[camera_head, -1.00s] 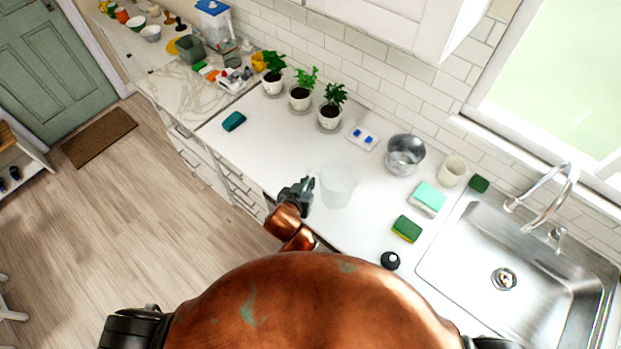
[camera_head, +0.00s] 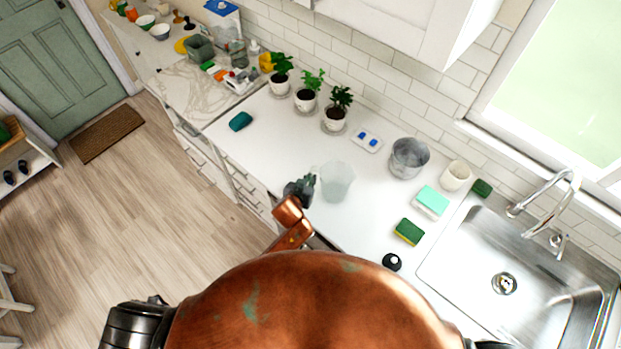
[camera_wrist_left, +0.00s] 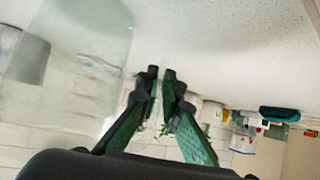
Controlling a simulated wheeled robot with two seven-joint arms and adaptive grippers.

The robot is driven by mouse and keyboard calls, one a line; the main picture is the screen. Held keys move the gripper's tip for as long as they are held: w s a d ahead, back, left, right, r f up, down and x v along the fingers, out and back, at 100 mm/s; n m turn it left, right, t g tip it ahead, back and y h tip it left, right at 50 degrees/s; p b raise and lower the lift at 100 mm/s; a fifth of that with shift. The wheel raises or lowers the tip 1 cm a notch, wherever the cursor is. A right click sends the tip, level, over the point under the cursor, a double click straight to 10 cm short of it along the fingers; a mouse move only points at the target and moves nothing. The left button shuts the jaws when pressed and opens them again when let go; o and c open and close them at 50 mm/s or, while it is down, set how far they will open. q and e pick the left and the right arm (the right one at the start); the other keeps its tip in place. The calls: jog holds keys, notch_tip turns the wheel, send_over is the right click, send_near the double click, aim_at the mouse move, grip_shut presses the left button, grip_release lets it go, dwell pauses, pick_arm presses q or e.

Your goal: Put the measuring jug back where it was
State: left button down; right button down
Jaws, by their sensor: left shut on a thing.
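The measuring jug (camera_head: 337,182) is a clear, frosted-looking vessel over the white counter, left of the metal pot. It looms large and see-through at the left of the left wrist view (camera_wrist_left: 75,60). My left gripper (camera_head: 307,186) is at the jug's left side, its fingers close together and shut on it, seemingly at the handle. The dark green fingers show in the left wrist view (camera_wrist_left: 160,78), but the handle between them is hard to make out. I cannot tell whether the jug's base touches the counter. My right gripper is not in view.
A metal pot (camera_head: 408,158), a cream cup (camera_head: 455,175), a turquoise sponge (camera_head: 431,201), a green sponge (camera_head: 409,231) and a dark round-topped item (camera_head: 391,262) stand to the right, before the sink (camera_head: 510,270). Potted plants (camera_head: 337,107) line the wall.

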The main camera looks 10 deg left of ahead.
pick_arm(q)
jog(key=shift+f, duration=0.15)
jog(key=c, duration=2.1)
grip_release()
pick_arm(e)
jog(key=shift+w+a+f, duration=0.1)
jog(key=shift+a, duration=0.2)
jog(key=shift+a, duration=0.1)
pick_arm(q)
jog(key=shift+r, duration=0.2)
jog(key=v, duration=1.2)
jog(key=shift+f, duration=0.1)
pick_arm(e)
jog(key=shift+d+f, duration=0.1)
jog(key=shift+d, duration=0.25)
